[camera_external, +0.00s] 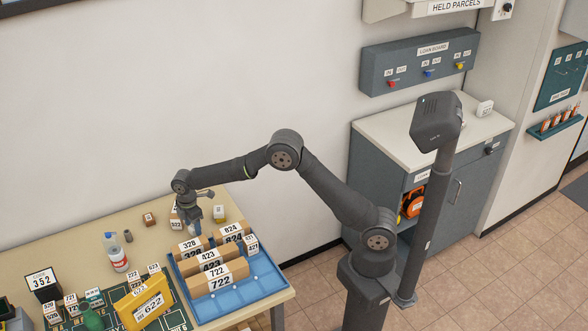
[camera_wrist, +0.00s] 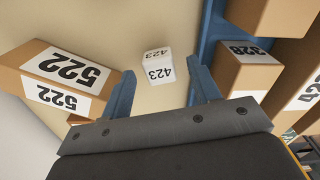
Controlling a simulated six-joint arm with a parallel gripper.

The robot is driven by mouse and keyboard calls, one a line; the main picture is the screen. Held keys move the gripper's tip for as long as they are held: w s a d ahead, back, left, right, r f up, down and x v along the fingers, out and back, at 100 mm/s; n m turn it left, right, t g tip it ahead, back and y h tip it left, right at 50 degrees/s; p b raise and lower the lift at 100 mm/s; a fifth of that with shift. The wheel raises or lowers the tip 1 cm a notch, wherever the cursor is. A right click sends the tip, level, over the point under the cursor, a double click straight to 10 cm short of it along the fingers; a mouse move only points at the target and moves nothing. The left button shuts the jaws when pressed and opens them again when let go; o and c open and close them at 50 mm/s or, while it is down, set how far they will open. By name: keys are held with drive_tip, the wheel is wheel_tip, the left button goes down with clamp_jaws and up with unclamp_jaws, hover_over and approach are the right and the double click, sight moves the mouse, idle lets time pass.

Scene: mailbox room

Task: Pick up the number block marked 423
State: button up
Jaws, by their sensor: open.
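The number block marked 423 (camera_wrist: 158,68) is a small white cube on the tan table top, seen in the wrist view just beyond my fingertips and roughly centred between them. My gripper (camera_wrist: 163,80) is open and empty, its blue fingers on either side of the line to the block. In the external view my gripper (camera_external: 196,220) points down over the table behind the blue tray. There I cannot clearly make out the marked block. A larger cardboard parcel (camera_external: 211,262) in the tray also carries 423.
The blue tray (camera_external: 250,293) holds parcels close to the right finger, including parcel 328 (camera_wrist: 246,75). Parcel 522 (camera_wrist: 65,75) stands close to the left finger. A small pale block (camera_external: 219,213) stands right of my gripper. A bottle (camera_external: 117,256) stands to the left.

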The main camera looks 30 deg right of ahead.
drive_tip(key=shift+f, duration=0.9)
drive_tip(key=c, duration=1)
drive_tip(key=shift+r, duration=0.15)
drive_tip(key=shift+c, duration=0.2)
